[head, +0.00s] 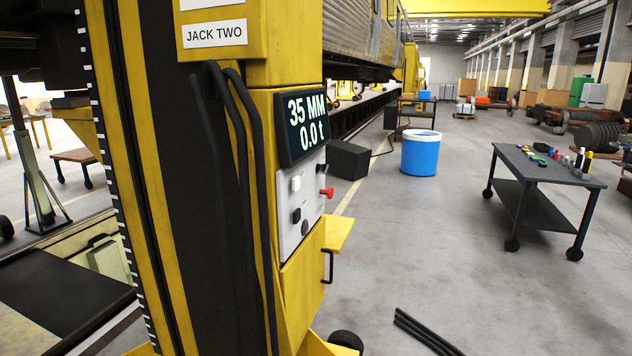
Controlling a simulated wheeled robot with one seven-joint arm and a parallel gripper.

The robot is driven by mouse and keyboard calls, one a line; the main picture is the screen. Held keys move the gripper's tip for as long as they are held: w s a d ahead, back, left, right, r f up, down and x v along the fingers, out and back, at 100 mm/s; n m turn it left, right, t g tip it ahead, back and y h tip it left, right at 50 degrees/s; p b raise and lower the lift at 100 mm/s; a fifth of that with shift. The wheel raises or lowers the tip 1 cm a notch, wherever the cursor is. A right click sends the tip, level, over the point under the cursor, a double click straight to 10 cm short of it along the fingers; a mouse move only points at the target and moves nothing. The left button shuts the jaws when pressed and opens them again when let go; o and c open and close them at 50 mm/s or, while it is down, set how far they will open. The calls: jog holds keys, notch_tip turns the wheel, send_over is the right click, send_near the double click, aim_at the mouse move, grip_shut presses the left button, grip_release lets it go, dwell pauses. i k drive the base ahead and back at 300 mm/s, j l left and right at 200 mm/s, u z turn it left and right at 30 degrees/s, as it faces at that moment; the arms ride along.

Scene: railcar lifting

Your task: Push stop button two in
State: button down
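The yellow and black jack column labelled "JACK TWO" (214,34) stands close in front, left of centre. Its grey control panel (310,215) faces right and shows at a steep angle. A red stop button (327,193) sticks out from the panel's right edge. A white button (296,184), a black button (296,216) and a dark round knob (305,228) are on the same panel. The display (305,125) above reads 35 MM and 0.0 t. My gripper is not in view.
A small yellow shelf (338,233) and a black handle (328,266) jut out below the panel. Black bars (425,333) lie on the floor in front. A dark wheeled cart (548,170) stands right, a blue bucket (420,155) behind. The floor between is clear.

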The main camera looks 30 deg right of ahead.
aim_at(330, 192)
jog(key=i+l+u, duration=0.15)
jog(key=l+u, duration=0.2)
jog(key=l, duration=0.4)
jog(key=i+l+u, duration=0.1)
jog(key=l+u, duration=0.25)
jog(key=l, duration=0.4)
jog(key=l+u, duration=0.3)
jog(key=l, duration=0.45)
jog(key=i+l+u, duration=0.2)
jog(key=l, duration=0.2)
jog(key=k, duration=0.1)
